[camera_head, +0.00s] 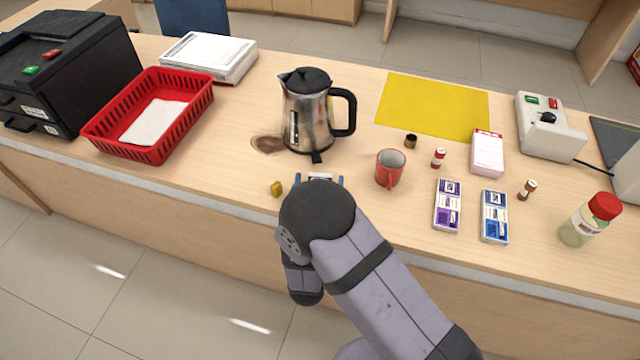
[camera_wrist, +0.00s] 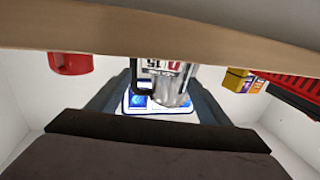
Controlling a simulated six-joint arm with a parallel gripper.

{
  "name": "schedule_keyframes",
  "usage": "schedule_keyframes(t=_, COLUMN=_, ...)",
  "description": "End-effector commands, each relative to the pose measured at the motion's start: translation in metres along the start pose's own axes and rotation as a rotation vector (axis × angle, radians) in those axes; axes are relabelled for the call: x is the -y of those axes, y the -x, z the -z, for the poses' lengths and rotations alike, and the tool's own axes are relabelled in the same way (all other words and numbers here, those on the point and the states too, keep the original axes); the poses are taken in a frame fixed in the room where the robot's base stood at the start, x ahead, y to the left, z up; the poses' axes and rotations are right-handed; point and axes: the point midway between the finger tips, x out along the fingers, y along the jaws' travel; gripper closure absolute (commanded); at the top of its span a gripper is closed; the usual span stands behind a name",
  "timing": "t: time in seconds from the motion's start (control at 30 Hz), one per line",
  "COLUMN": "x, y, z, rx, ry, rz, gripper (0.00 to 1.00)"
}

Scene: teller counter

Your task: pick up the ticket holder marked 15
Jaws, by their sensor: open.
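A small white ticket holder (camera_wrist: 158,67) shows upside down in the wrist view, with dark digits that look like 15 and a red mark. It stands on the counter, between the lines of my two fingers. In the head view a pale upper part of it (camera_head: 320,176) shows just beyond my wrist, the rest hidden by my arm. My gripper (camera_head: 319,181) is open, with one finger on either side of the holder. I cannot tell whether either finger touches it. The fingers also flank it in the wrist view (camera_wrist: 158,88).
A steel kettle (camera_head: 306,118) stands close behind the holder. A small yellow item (camera_head: 277,188) sits to the left, a red mug (camera_head: 388,170) to the right. A red basket (camera_head: 150,155) is farther left; purple (camera_head: 448,205) and blue (camera_head: 495,216) packs lie right.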

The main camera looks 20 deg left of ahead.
Motion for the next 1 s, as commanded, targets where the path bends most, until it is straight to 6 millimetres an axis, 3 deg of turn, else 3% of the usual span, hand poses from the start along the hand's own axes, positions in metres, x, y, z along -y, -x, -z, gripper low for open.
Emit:
schedule_keyframes(t=0.57, x=0.000, y=-0.024, z=-0.001, rx=0.001, ry=0.000, rz=-0.001, gripper=0.28)
schedule_keyframes(t=1.0, x=-0.001, y=-0.070, z=-0.007, rx=0.001, ry=0.000, rz=-0.002, gripper=0.28)
